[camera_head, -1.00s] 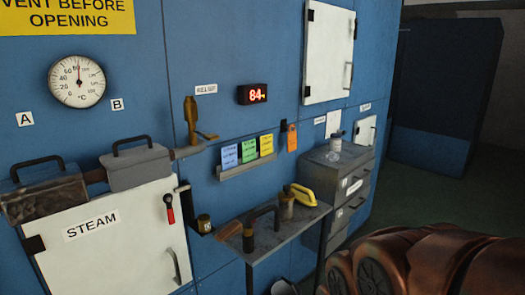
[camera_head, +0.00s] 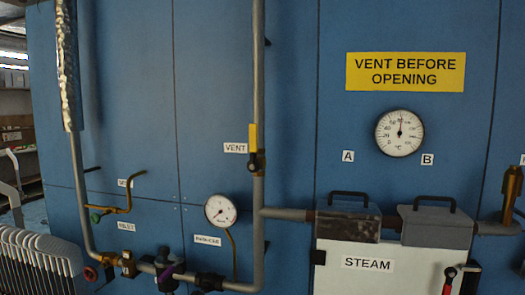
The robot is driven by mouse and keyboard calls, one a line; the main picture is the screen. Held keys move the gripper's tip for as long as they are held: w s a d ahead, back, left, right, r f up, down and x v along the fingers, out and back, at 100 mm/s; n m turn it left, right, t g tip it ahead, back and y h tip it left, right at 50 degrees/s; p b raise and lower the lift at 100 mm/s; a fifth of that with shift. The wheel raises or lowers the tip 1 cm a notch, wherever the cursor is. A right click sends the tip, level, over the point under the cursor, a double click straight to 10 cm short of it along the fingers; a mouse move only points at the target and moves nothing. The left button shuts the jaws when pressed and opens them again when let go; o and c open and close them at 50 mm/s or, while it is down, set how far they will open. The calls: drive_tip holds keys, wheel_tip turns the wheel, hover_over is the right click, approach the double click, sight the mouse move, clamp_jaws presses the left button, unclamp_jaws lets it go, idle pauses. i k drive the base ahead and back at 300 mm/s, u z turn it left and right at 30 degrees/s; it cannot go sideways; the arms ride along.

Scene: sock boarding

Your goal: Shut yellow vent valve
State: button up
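The yellow vent valve (camera_head: 253,140) is on a vertical grey pipe (camera_head: 258,60) on the blue panel, right of a "VENT" label (camera_head: 235,148). Its yellow lever points straight up, in line with the pipe, above a dark pivot. Nothing touches it. My gripper is not in the camera view.
A yellow "VENT BEFORE OPENING" sign (camera_head: 405,72) and a temperature dial (camera_head: 399,133) are to the right. Below are a white "STEAM" door (camera_head: 345,285) and a pressure gauge (camera_head: 220,210). Low pipes with valves (camera_head: 165,270) run at lower left. A white slatted rack (camera_head: 40,265) stands at far left.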

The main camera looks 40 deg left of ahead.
sight(254, 166)
drive_tip(key=u, duration=1.9)
drive_tip(key=k, duration=0.6)
drive_tip(key=u, duration=0.85)
drive_tip(key=i, duration=1.15)
drive_tip(key=u, duration=0.55)
